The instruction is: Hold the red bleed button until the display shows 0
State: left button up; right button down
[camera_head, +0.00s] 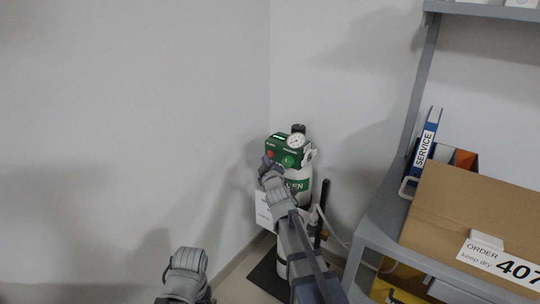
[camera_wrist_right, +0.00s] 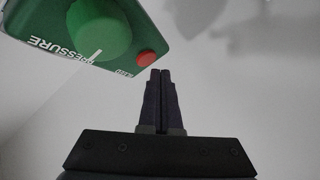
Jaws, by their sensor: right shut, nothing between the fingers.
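A green regulator box (camera_head: 281,144) sits on top of a pale cylinder with a green label (camera_head: 298,185) in the corner. The red bleed button (camera_head: 270,154) is on the box's front left. In the right wrist view the red button (camera_wrist_right: 145,59) stands out beside a large green pressure knob (camera_wrist_right: 99,36). My right gripper (camera_head: 266,163) is shut and empty, just below the button. In the wrist view its fingertips (camera_wrist_right: 160,72) are beside the button; contact cannot be told. A small display (camera_head: 279,137) is too small to read. My left arm shows at bottom left, its jaws out of sight.
A grey shelf (camera_head: 381,218) stands on the right, with a cardboard box (camera_head: 470,212) and a blue SERVICE binder (camera_head: 427,141). A white tag (camera_head: 263,212) hangs by the cylinder. Bare walls close the corner.

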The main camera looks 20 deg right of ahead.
jog(key=shift+w+d, duration=0.3)
jog(key=shift+d, duration=0.05)
jog(key=shift+w+d, duration=0.2)
jog(key=shift+d, duration=0.05)
dwell(0.7)
jog(key=shift+s, duration=0.1)
dwell(2.4)
jog(key=shift+s+a, duration=0.4)
jog(key=shift+a, duration=0.2)
jog(key=shift+s+a, duration=0.8)
jog(key=shift+a, duration=0.2)
jog(key=shift+s+a, duration=0.75)
jog(key=shift+a, duration=0.2)
